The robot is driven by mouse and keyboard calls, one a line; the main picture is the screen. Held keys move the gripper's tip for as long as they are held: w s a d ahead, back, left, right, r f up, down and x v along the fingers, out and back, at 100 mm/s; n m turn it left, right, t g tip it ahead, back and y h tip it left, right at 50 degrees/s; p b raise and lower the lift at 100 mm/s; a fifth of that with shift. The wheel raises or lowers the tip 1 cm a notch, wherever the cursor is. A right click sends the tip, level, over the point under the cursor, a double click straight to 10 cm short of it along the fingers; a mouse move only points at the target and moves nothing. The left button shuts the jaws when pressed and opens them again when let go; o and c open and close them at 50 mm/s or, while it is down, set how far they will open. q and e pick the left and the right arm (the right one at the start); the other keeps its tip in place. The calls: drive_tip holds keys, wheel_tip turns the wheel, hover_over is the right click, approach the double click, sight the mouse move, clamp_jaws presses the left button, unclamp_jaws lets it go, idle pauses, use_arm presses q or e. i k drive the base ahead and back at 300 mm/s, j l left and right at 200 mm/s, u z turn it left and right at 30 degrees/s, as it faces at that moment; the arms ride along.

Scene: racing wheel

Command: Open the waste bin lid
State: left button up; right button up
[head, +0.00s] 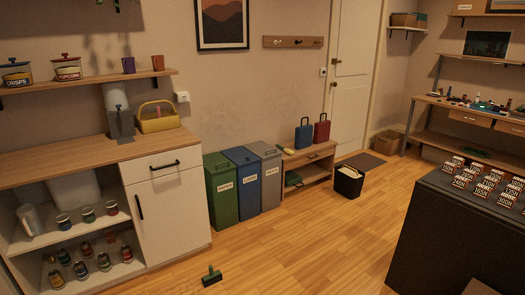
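Three tall bins stand side by side against the back wall, right of the white cabinet. They are a green bin (223,200), a blue bin (245,190) and a grey bin (268,185). Each lid looks shut. The green and blue bins carry white labels on the front, and a small one shows on the grey bin; the words are too small to read surely, so I cannot tell which is marked waste. Neither of my grippers is in view.
A white cabinet (172,215) with open shelves stands left of the bins. A low wooden bench (308,170) and a black open container (348,184) stand to their right. A green-and-black object (211,277) is on the floor. A dark counter (440,240) fills the right. The middle floor is clear.

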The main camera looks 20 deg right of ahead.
sight(260, 149)
drive_tip(key=i+l+z, duration=0.2)
drive_tip(key=i, duration=0.15)
drive_tip(key=i+l+z, duration=0.25)
drive_tip(key=i, duration=0.15)
drive_tip(key=i+z, duration=0.2)
drive_tip(key=i, duration=0.2)
